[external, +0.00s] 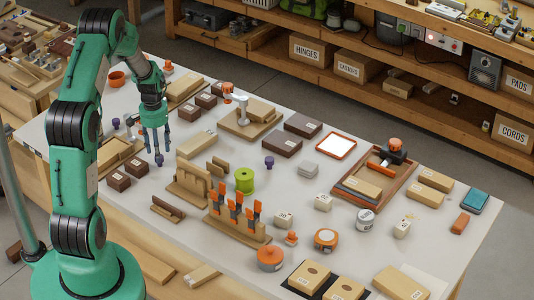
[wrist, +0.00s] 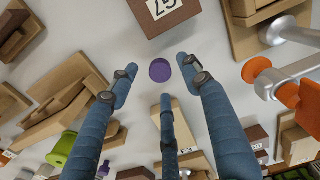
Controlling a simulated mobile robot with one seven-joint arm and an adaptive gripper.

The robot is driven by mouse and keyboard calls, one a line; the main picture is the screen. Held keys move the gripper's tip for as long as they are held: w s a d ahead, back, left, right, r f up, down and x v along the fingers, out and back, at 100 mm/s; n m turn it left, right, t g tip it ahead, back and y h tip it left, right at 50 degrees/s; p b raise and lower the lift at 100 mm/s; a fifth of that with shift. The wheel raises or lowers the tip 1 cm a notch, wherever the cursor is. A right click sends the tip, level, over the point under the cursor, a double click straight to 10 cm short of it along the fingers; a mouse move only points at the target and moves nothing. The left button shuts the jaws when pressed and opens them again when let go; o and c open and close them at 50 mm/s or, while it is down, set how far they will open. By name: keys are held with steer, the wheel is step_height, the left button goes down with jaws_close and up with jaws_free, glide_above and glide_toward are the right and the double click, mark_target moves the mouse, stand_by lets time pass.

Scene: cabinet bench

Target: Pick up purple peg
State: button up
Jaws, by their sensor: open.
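A short round purple peg (wrist: 160,70) stands on the grey bench top in the wrist view, just beyond my fingertips and close to a dark brown labelled block (wrist: 165,12). My gripper (wrist: 163,88) is open and empty, with its three blue fingers spread around the peg's side of the view, not touching it as far as I can see. In the external view my gripper (external: 157,148) points down over the left part of the bench; I cannot clearly separate this peg from the fingertips there. Another purple peg (external: 269,162) stands near the green spool (external: 245,180).
Brown blocks (external: 118,180) lie left of my gripper, and a stepped wooden stand (external: 193,188) is at its right. A white arm-like tool with orange parts (external: 239,104) stands behind. A wooden rack with orange clips (external: 235,225) is farther forward.

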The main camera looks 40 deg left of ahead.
steer(key=shift+f+b, duration=0.45)
steer(key=shift+f, duration=1.55)
steer(key=c, duration=1)
